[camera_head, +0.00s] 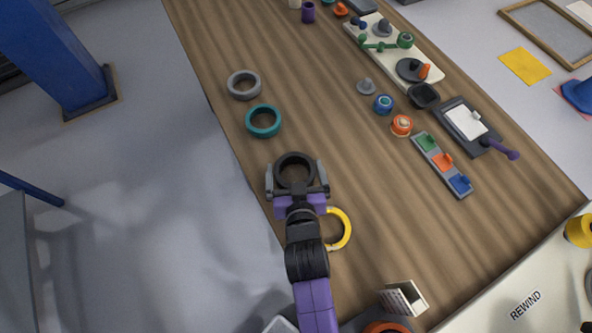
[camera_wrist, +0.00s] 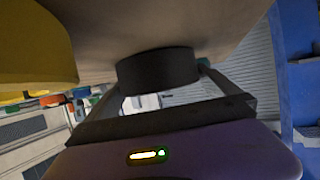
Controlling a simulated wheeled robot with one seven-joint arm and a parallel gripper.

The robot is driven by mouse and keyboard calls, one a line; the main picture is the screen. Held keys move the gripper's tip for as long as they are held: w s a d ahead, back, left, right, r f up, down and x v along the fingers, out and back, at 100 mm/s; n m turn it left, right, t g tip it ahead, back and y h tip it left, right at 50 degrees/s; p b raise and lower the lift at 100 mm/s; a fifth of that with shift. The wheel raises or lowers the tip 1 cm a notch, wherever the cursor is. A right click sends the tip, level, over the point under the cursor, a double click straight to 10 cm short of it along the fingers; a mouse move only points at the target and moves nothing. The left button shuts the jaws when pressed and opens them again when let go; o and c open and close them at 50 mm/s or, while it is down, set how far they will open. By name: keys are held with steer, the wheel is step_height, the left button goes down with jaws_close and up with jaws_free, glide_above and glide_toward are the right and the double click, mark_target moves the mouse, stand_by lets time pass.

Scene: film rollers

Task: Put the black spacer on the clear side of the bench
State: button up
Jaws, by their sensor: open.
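The black spacer (camera_head: 294,155) is a thick dark ring lying on the wooden bench (camera_head: 350,150) near its left edge. In the wrist view the spacer (camera_wrist: 158,70) shows against the bench surface, between my two fingers. My gripper (camera_head: 296,178) is open, with one finger on each side of the spacer. I cannot tell whether the fingers touch it. The near part of the ring is partly hidden by my gripper.
A teal ring (camera_head: 263,121) and a grey ring (camera_head: 243,85) lie farther along the left edge. A yellow ring (camera_head: 345,228) lies close beside my gripper. The right side holds a coloured-block strip (camera_head: 442,164), a dark tray (camera_head: 466,123) and small parts. The middle is bare.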

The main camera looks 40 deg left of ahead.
steer(key=b+v, duration=0.1)
steer(key=v, duration=1.1)
steer(key=shift+r, duration=0.2)
steer(key=shift+s, duration=0.1)
